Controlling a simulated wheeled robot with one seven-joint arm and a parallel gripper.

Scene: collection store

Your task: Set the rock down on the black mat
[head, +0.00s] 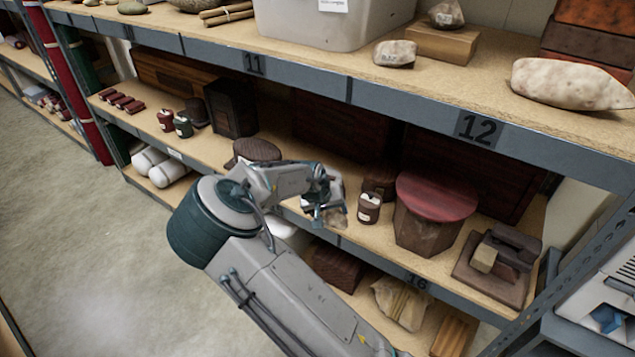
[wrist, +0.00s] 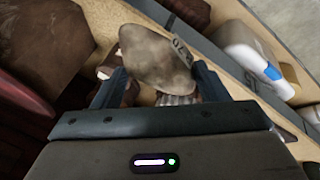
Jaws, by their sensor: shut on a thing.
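My gripper (head: 324,205) is out in front of the middle shelf in the head view. It is shut on a grey-brown rock (wrist: 157,58), which sits between the two fingers (wrist: 160,84) in the wrist view. The rock is small and partly hidden by the fingers in the head view (head: 337,213). It appears held clear of the shelf boards. I cannot make out a black mat in either view.
Open floor (head: 80,220) lies at left.

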